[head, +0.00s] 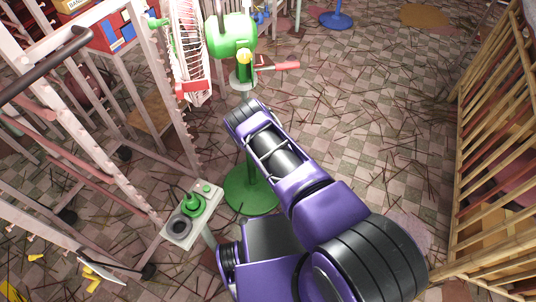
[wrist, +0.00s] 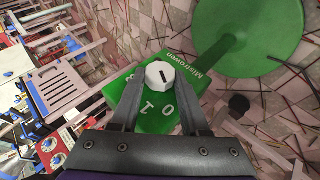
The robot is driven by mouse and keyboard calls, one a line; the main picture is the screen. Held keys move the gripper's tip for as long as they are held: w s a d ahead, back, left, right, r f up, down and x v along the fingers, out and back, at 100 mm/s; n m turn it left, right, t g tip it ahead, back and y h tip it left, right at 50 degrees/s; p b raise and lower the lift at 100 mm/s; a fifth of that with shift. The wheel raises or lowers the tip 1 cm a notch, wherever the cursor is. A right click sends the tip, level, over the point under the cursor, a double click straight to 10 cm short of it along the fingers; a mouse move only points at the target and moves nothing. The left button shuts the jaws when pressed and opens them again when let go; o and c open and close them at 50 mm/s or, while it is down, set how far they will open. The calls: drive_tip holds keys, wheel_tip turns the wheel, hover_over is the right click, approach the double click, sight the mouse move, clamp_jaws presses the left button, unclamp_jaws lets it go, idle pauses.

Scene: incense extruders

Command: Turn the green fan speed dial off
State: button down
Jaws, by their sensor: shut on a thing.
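The green fan (head: 232,32) stands at the top of the head view, its white cage facing left. Its round green base (head: 250,192) is on the floor, partly behind my arm. In the wrist view a green panel (wrist: 200,68) marked "Mistrowen" carries the fan speed dial, a pale faceted knob (wrist: 160,75) with a short dark mark. Numbers 0, 1 and 3 show around it. My gripper (wrist: 158,76) is shut on this dial, one finger on each side. My arm hides the gripper and dial in the head view.
White racks (head: 100,130) fill the left side. A wooden slatted frame (head: 480,150) stands at the right. The tiled floor between, littered with thin sticks, is largely open.

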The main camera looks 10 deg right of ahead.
drive_tip(key=shift+w, duration=0.1)
drive_tip(key=shift+c, duration=1.9)
unclamp_jaws()
drive_tip(key=shift+d, duration=0.1)
drive_tip(key=p+v, duration=0.4)
drive_tip(key=v, duration=1.3)
drive_tip(key=shift+r, duration=0.15)
